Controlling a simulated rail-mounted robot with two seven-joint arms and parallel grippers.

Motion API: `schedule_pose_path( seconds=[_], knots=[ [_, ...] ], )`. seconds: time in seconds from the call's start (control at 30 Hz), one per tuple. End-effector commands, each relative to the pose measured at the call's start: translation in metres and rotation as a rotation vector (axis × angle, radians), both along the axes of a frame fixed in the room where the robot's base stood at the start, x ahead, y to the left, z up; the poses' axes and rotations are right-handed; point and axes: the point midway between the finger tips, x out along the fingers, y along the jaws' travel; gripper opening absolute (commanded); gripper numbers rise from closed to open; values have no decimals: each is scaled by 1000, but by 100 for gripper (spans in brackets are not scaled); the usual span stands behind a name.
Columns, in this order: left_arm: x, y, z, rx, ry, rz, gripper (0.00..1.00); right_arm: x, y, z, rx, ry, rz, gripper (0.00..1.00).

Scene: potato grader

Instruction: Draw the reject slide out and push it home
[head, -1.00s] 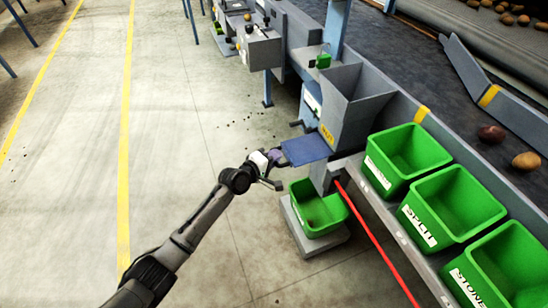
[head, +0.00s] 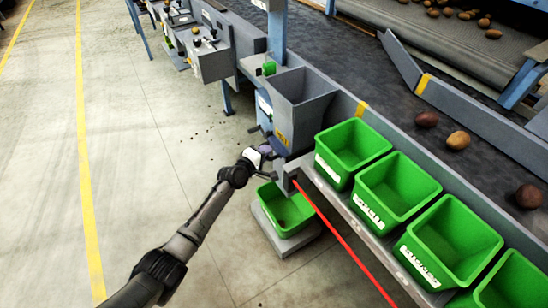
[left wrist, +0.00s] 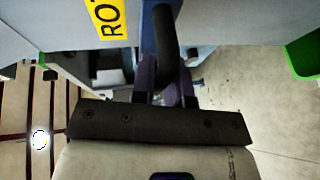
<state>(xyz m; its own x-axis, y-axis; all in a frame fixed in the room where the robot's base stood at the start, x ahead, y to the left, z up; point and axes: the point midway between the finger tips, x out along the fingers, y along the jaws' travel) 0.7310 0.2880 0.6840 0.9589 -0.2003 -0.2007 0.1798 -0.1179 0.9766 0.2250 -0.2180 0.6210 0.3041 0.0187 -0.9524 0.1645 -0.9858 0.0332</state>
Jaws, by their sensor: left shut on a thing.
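The reject slide was a flat blue plate under the grey hopper (head: 300,98); now only a small bluish part of it (head: 277,146) shows at the hopper's foot, beside the yellow label. My left gripper (head: 264,152) is close against the hopper's lower front and shut on the slide's handle. In the left wrist view the dark handle (left wrist: 166,38) runs down between the fingers, below the yellow "ROT" label (left wrist: 111,20). The fingers partly hide the grip and the slide's front edge. My right gripper is not in view.
A green crate (head: 262,206) stands on a grey floor base below the hopper. Several green bins (head: 322,172) line the shelf at right. A red bar (head: 340,238) slopes along the shelf's front. The floor at left is clear.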

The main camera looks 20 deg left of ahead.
Motion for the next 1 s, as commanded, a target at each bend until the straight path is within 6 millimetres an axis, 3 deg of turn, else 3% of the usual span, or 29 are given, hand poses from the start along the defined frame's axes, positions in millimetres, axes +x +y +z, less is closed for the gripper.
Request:
schedule_pose_path(
  seconds=[0.37,0.4,0.63,1.0],
  knots=[
    [1,4,-3,0,4,11,0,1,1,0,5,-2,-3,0],
    [1,4,-3,0,5,11,18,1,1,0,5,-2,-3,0],
    [1,4,-1,1,2,10,40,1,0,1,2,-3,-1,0],
    [-6,5,3,0,0,10,40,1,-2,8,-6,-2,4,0]
  ],
)
